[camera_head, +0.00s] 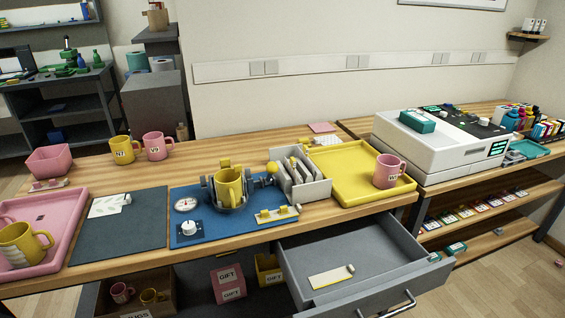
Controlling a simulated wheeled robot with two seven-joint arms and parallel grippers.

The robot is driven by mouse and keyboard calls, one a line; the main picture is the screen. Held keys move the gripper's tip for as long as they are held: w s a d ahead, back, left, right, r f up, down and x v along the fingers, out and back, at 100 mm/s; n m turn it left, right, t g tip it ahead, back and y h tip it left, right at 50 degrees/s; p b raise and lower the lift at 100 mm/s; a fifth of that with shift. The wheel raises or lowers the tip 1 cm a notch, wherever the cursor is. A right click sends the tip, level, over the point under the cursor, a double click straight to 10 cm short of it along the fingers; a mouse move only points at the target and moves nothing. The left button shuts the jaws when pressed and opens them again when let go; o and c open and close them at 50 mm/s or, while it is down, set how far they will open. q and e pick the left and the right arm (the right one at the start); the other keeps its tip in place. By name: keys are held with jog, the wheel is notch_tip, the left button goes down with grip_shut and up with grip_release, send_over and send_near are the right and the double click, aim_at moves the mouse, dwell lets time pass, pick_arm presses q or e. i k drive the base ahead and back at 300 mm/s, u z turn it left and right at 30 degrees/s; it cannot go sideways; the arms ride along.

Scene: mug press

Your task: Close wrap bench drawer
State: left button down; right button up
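The grey wrap bench drawer (372,256) is pulled out below the front edge of the wooden bench (150,259), right of the middle. Its bar handle (391,308) is on the front panel at the bottom of the view. A cream flat piece with a small grey knob (331,277) lies on the drawer floor, which is otherwise bare. Neither of my grippers shows in the head view, so their state is hidden.
Above the drawer, a yellow tray (345,163) holds a pink mug (388,171). A blue mat (207,233) carries a press with a yellow mug (229,187). Pink gift boxes (228,283) sit left of the drawer. Floor (495,285) shows at the right.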

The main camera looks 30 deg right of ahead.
aim_at(391, 267)
jog(key=z, duration=0.75)
jog(key=i, duration=0.25)
jog(key=z, duration=0.95)
